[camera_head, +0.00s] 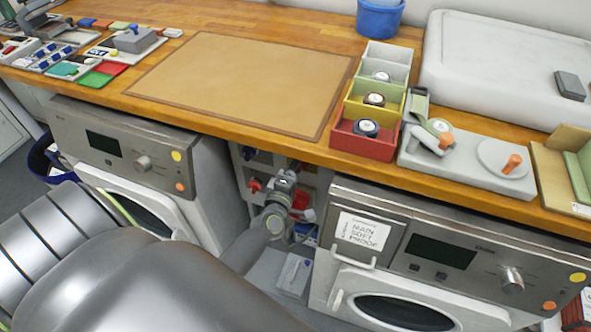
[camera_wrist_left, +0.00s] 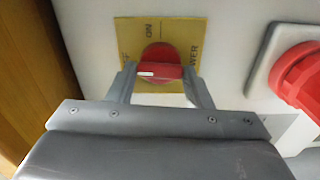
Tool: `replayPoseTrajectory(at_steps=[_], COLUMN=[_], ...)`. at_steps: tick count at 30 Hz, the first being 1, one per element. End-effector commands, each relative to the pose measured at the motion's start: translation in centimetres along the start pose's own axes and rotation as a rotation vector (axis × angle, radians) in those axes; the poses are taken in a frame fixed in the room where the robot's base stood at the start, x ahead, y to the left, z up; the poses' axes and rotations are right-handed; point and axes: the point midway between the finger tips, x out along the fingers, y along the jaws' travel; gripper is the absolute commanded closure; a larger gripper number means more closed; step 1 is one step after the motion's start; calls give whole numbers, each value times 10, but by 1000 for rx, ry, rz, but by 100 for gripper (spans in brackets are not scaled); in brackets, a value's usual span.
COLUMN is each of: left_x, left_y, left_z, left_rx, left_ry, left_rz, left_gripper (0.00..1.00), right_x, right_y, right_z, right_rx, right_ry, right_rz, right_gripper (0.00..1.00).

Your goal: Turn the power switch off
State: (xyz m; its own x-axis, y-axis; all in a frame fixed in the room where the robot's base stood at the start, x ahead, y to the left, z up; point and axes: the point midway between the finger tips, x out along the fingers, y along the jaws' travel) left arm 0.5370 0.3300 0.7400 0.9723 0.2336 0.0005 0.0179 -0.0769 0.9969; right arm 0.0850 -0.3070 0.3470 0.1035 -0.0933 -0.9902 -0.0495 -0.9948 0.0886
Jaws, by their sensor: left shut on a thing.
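The power switch (camera_wrist_left: 160,70) is a round red knob with a raised bar handle on a yellow plate (camera_wrist_left: 185,28). The plate shows "ON" at the top, part of "OFF" at the left and part of "POWER" at the right. The bar lies crosswise in the left wrist view, its white mark on the left, toward the "OFF" lettering. My left gripper (camera_head: 286,180) reaches into the gap between the two machines. In the left wrist view its fingers (camera_wrist_left: 158,78) are shut on the bar's two ends. In the head view the gripper largely hides the switch. My right gripper is out of view.
Another red fitting (camera_wrist_left: 298,78) sits right of the switch in the wrist view.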

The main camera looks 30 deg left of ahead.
Motion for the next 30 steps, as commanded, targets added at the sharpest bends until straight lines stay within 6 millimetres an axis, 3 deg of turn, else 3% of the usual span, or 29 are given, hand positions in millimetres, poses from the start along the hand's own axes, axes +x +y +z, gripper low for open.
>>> replayPoseTrajectory(at_steps=[23, 24, 28, 30], left_x=[-1, -1, 0, 0], left_y=[-2, -2, -1, -1], left_z=[0, 0, 0, 0], left_rx=[-97, -97, -96, -95], left_ry=[0, 0, 0, 0], left_rz=[-3, -3, -2, -2], left_gripper=[77, 49, 32, 32], right_x=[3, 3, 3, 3], right_y=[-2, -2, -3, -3], right_z=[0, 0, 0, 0], right_rx=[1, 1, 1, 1], right_ry=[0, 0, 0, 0], right_rz=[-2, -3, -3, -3], right_gripper=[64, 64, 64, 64])
